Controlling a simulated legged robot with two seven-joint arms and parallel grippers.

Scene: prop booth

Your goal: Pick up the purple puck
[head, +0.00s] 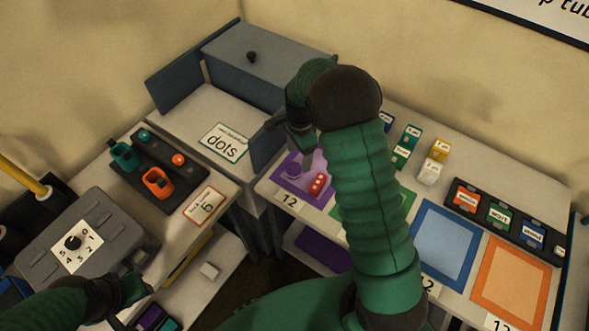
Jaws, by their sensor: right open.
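The purple puck (292,171) appears as a small round purple shape on the purple mat (318,199) at the near left of the right-hand table. It is partly hard to make out against the mat's own purple. My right gripper (303,160) is open and points down just above and beside the puck; I cannot tell whether it touches it. My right forearm hides the mat's right side. My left gripper (137,286) is low at the left, away from the puck, and its jaws are too dark to read.
A red dotted block (317,184) lies on the same mat, close to the puck. A blue-grey cabinet (262,70) stands behind. Blue (445,247) and orange (512,280) mats lie to the right.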

